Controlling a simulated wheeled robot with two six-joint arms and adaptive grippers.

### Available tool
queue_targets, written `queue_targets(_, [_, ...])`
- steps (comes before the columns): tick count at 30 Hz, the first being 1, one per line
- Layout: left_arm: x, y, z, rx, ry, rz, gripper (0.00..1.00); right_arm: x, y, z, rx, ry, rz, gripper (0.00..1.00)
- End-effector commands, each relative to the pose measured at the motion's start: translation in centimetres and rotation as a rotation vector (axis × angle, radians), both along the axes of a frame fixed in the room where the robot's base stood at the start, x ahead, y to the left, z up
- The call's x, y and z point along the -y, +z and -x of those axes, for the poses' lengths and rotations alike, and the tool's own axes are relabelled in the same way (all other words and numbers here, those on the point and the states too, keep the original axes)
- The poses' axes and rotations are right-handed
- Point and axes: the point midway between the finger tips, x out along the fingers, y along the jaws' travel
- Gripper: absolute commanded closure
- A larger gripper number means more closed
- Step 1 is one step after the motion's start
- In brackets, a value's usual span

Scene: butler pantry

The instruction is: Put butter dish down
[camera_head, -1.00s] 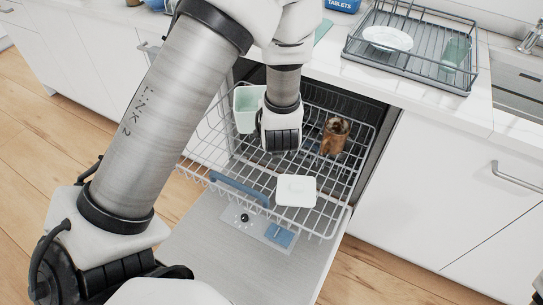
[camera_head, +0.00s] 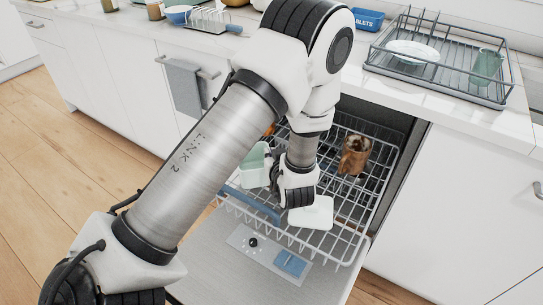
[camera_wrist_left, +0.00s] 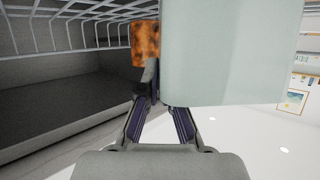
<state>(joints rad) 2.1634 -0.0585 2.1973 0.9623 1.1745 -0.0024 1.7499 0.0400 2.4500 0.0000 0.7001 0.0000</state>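A pale green, box-like dish (camera_head: 255,166), which I take for the butter dish, is at the left side of the pulled-out dishwasher rack (camera_head: 350,240) in the head view. It fills much of the left wrist view (camera_wrist_left: 235,50), close in front of the fingers. My left gripper (camera_head: 276,180) is beside its right side and appears shut on it; the contact is partly hidden. The fingers also show in the wrist view (camera_wrist_left: 158,115), a little apart. Whether the dish touches the rack is hidden. My right gripper is not in view.
A white square dish (camera_head: 315,214) is at the rack's front, just right of the gripper. A brown mug (camera_head: 355,155) stands farther back. The open door (camera_head: 215,255) lies below. A drying rack (camera_head: 440,75) with a plate and glass is on the counter.

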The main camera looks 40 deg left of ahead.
Motion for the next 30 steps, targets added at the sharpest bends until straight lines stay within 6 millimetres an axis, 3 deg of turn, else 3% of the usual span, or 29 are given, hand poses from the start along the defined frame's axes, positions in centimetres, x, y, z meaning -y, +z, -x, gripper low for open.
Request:
queue_targets(5, [0.0,-0.3,0.0,0.0,0.0,-0.001,1.0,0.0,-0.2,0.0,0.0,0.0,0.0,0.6])
queue_targets(8, [0.0,-0.3,0.0,0.0,0.0,0.0,0.69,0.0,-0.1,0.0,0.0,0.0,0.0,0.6])
queue_targets(20, [0.3,0.4,0.1,-0.001,-0.003,-0.001,0.69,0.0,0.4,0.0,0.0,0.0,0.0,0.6])
queue_targets(28, [4.7,3.4,3.3,-0.004,-0.011,-0.007,0.69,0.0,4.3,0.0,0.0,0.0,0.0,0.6])
queue_targets(30, [5.5,4.2,3.9,-0.005,-0.006,-0.004,0.69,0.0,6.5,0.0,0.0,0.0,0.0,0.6])
